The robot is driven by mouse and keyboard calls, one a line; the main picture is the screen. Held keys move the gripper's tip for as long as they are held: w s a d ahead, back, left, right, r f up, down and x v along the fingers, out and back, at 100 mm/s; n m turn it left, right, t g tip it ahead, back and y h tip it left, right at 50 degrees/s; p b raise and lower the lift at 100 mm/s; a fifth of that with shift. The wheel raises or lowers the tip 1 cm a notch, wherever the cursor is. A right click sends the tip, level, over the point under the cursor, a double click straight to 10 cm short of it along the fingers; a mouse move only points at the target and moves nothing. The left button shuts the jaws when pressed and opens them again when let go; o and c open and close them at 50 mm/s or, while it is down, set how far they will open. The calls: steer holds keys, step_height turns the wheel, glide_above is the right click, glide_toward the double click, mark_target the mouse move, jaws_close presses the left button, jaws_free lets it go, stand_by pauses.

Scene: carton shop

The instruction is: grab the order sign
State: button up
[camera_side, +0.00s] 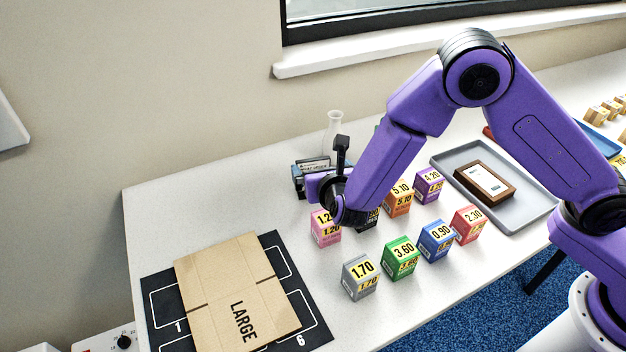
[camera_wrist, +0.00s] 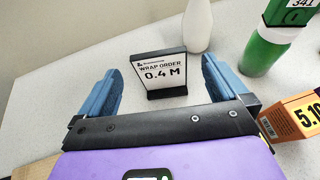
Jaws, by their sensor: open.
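The order sign (camera_wrist: 165,72) is a small white card in a black frame on a black foot, reading "WRAP ORDER 0.4 M". It stands upright on the white table in the wrist view. My gripper (camera_wrist: 161,70) is open, with one blue finger to the left of the sign and one to the right in that picture. There are visible gaps on both sides, and I cannot tell how far the fingertips are from it in depth. In the side view my gripper (camera_side: 308,174) is low over the back of the table and partly hides the sign.
A white bottle (camera_wrist: 197,25) stands just behind the sign, and a green bottle (camera_wrist: 265,48) to its right. Several coloured price boxes, including an orange one (camera_wrist: 293,116), stand near my gripper. A flat carton (camera_side: 235,290) lies on a black mat; a grey tray (camera_side: 520,213) is at right.

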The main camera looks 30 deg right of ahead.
mark_target(314, 164)
steer(key=shift+f+x, duration=0.15)
steer(key=shift+x, duration=1.45)
steer(key=shift+f+x, duration=0.2)
steer(key=shift+x, duration=1.35)
steer(key=shift+s+a, duration=0.1)
steer(key=shift+a, duration=0.05)
steer(key=c, duration=1.1)
